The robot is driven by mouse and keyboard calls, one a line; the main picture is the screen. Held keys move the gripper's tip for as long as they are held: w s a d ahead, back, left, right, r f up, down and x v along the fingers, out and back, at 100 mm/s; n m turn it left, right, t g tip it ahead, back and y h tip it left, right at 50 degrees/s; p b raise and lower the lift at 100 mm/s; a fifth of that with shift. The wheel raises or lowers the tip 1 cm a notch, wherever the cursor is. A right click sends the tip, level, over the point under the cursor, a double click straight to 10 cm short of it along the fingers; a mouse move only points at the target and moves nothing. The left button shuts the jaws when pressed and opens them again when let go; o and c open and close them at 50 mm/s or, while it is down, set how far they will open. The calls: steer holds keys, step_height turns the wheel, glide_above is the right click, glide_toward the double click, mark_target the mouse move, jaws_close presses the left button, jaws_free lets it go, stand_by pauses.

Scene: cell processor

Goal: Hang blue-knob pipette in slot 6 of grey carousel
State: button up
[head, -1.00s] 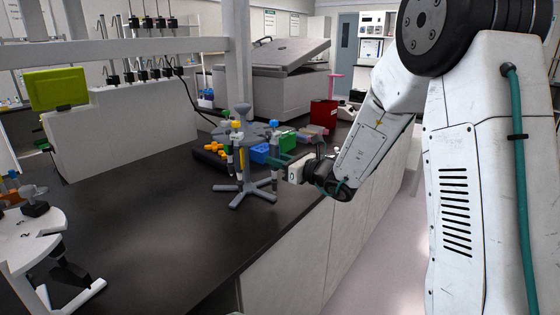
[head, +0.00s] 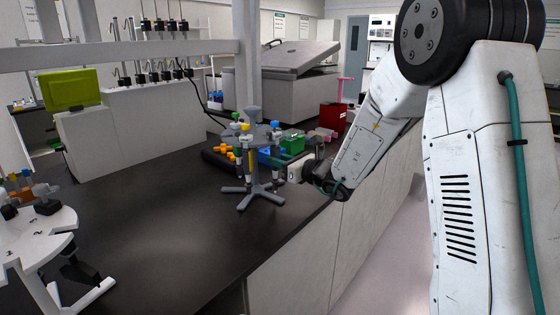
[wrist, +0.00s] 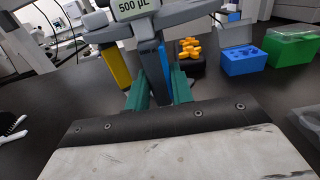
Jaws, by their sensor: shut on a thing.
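The grey carousel (head: 265,192) stands on the dark bench on splayed legs, with several pipettes hanging around it. Their small tops look white, yellow and blue. My gripper (head: 284,165) is at its right side; in the wrist view its green fingers (wrist: 158,92) are shut on a pipette (wrist: 148,62) with a grey body and a blue strip beside it. A "500 µL" label (wrist: 134,5) is at the top. The held pipette's knob is out of that view. A yellow-bodied pipette (wrist: 117,66) hangs just left. I cannot tell whether the held pipette is seated in a slot.
A blue box (wrist: 243,62) and green box (wrist: 292,48) stand behind the carousel, near orange pieces (wrist: 190,47). A white numbered carousel (head: 35,236) is at the left front. The bench between is clear. A red box (head: 332,116) stands farther back.

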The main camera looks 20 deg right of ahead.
steer(key=shift+w+a, duration=0.1)
steer(key=shift+w+a, duration=0.2)
steer(key=shift+w, duration=0.25)
steer(key=shift+f, duration=0.3)
stand_by(0.8)
steer(key=o, duration=0.7)
steer(key=v, duration=0.7)
steer(key=shift+s+d, duration=0.2)
steer(key=shift+s, duration=0.15)
